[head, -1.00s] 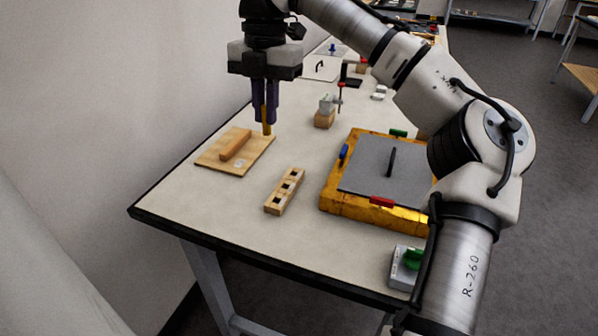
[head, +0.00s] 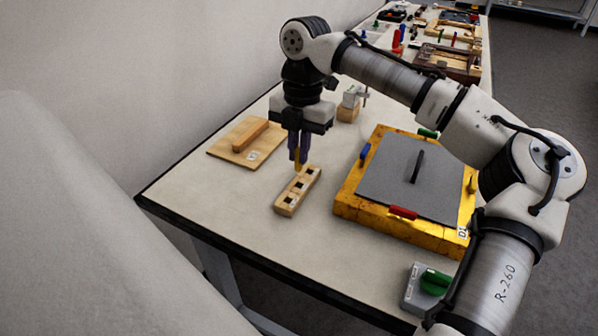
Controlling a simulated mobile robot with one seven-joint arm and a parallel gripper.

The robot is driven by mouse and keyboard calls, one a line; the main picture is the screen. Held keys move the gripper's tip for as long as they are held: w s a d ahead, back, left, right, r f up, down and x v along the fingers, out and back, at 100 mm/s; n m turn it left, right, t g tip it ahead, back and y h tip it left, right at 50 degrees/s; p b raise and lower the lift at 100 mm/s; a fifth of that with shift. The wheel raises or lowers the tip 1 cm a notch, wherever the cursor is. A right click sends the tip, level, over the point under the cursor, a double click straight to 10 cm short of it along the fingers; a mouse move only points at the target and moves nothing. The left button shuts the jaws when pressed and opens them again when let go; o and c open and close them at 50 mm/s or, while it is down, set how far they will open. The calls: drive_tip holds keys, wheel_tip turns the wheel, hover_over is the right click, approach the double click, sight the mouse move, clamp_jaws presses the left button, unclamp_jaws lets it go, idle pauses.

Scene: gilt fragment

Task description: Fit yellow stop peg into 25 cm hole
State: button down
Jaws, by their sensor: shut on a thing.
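My gripper (head: 298,155) points straight down, its dark purple fingers shut on a yellow peg (head: 297,165). The peg hangs upright, its lower end showing below the fingertips. Just beneath is a light wooden block (head: 284,210) with a row of dark square holes. The peg's tip appears at the far end of the block, near the far hole. I cannot tell whether it touches the block or is over the hole. No readable hole labels show.
A wooden board (head: 226,150) with an orange-brown bar (head: 250,134) lies to the left. A yellow box (head: 375,222) with a grey top and coloured pieces stands to the right. A small clamp on a wooden block (head: 348,112) stands behind. A grey box with a green knob (head: 435,282) is at the front right.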

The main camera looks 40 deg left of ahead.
sight(299, 170)
drive_tip(key=shift+d+f, duration=0.1)
drive_tip(key=shift+f, duration=3.1)
drive_tip(key=c, duration=1.5)
unclamp_jaws()
drive_tip(key=shift+f, duration=0.15)
drive_tip(key=shift+r, duration=0.2)
wheel_tip(299, 170, up, 12)
drive_tip(key=w, duration=0.1)
drive_tip(key=shift+w+a, duration=0.25)
